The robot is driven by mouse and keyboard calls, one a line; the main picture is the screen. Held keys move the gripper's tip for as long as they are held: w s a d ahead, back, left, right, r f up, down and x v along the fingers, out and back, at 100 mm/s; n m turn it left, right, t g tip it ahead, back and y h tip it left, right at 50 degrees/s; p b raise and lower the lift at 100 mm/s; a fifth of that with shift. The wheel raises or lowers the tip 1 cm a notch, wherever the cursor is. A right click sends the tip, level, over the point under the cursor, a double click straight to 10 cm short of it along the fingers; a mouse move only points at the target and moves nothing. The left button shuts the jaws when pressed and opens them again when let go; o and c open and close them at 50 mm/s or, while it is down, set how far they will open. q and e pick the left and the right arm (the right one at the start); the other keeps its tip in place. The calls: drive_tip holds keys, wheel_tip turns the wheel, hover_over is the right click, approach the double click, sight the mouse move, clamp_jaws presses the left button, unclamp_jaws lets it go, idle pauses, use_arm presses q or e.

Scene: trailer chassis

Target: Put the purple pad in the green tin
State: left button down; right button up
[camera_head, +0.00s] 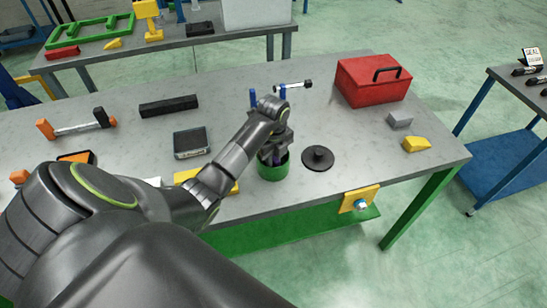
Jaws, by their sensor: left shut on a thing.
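The green tin (273,171) stands on the grey workbench near its front edge. My left arm reaches in from the left, and my left gripper (272,150) points down at the tin's mouth. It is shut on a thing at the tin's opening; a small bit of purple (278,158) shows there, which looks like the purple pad. The gripper and the tin's rim hide most of it, so I cannot tell how deep it sits. My right gripper is not in view.
A black round lid-like disc (318,158) lies just right of the tin. A red toolbox (373,80) stands at the back right. A black box (190,142), a dark bar (168,106) and a hammer (76,127) lie to the left. A yellow wedge (416,144) lies at the right.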

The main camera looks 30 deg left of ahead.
use_arm(q)
drive_tip(key=shift+f, duration=0.1)
drive_tip(key=c, duration=1.3)
unclamp_jaws()
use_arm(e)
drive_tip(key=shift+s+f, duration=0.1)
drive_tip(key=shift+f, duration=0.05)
